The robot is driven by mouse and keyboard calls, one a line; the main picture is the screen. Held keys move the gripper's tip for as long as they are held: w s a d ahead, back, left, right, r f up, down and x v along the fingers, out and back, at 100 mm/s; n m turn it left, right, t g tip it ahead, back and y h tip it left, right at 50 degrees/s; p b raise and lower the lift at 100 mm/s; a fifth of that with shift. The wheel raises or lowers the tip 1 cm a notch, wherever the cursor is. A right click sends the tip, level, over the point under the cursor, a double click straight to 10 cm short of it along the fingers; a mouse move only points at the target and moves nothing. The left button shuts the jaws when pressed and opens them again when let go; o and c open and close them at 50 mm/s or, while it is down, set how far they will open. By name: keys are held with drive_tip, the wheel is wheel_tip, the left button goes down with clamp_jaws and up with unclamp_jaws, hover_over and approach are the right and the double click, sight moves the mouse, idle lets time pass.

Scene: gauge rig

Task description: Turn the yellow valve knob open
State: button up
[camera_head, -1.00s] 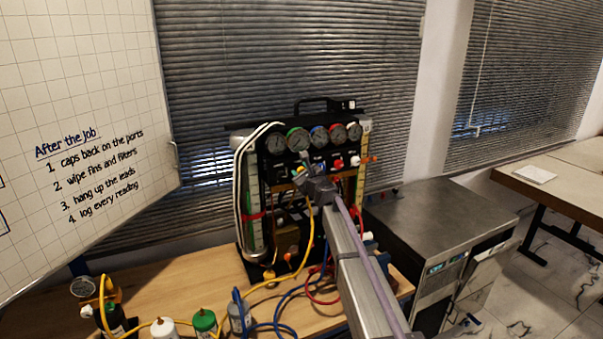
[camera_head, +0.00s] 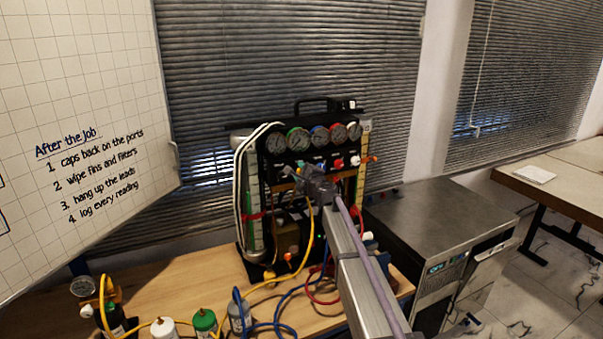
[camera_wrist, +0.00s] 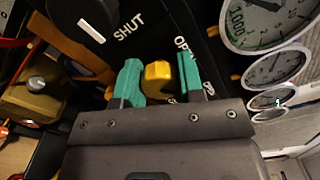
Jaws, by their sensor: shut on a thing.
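The yellow valve knob (camera_wrist: 158,80) sits on the black panel in the wrist view, between the words SHUT and OPEN printed there. OPEN is partly covered by a finger. My gripper (camera_wrist: 157,82) has its two teal fingertips on either side of the knob and is shut on it. In the head view my gripper (camera_head: 290,172) is at the front of the gauge rig (camera_head: 272,205), below the row of gauges. The knob is too small and covered to make out there.
Several round gauges (camera_head: 298,140) line the rig's top. Yellow, blue and red hoses (camera_head: 305,260) hang in front over the wooden bench (camera_head: 200,285). Bottles (camera_head: 204,322) stand at the bench's front left.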

drive_tip(key=n, duration=0.5)
drive_tip(key=shift+n, duration=0.3)
drive_tip(key=shift+f+n, duration=0.1)
drive_tip(key=shift+n, duration=2.2)
drive_tip(key=o, duration=0.9)
drive_tip(key=v, duration=1)
drive_tip(key=shift+s+d, duration=0.15)
drive_tip(key=shift+s, duration=0.2)
